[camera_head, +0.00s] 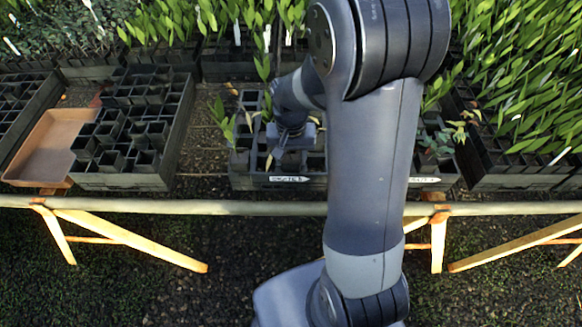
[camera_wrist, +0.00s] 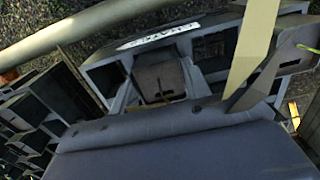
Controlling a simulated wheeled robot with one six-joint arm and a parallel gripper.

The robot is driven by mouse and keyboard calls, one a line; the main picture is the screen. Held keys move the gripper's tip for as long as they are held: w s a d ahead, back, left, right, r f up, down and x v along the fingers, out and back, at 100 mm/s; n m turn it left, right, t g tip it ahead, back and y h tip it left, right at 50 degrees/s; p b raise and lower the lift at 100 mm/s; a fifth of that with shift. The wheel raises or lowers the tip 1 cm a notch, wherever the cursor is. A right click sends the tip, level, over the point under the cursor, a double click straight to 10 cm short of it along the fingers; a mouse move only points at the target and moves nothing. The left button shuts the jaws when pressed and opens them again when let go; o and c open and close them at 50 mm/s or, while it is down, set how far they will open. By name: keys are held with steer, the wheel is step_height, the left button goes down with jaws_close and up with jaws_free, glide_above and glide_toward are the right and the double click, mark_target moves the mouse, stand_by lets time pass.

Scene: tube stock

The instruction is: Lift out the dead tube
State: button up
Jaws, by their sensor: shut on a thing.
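My gripper (camera_head: 288,146) is low over the middle black tray (camera_head: 250,182), near its front rim, and is shut on a tube whose grip is mostly hidden. In the wrist view, a square black tube with brown soil (camera_wrist: 158,80) sits just beyond my gripper's body, behind the labelled front rim, with a thin yellowish stem lying across its lower part. I cannot tell for sure that this is the gripped tube. A pale yellow leaf (camera_head: 268,162) hangs beside the gripper. In the wrist view a pale strip (camera_wrist: 255,45) crosses close to the lens.
Leafy seedlings (camera_head: 222,120) stand at the tray's left side. A tray of empty black tubes (camera_head: 135,135) and a brown shallow tray (camera_head: 45,145) are to the left. Dense green plants (camera_head: 520,75) fill the right. A pale rail (camera_head: 180,207) runs along the bench front.

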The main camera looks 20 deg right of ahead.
steer(key=shift+c, duration=1.1)
steer(key=shift+r, duration=0.1)
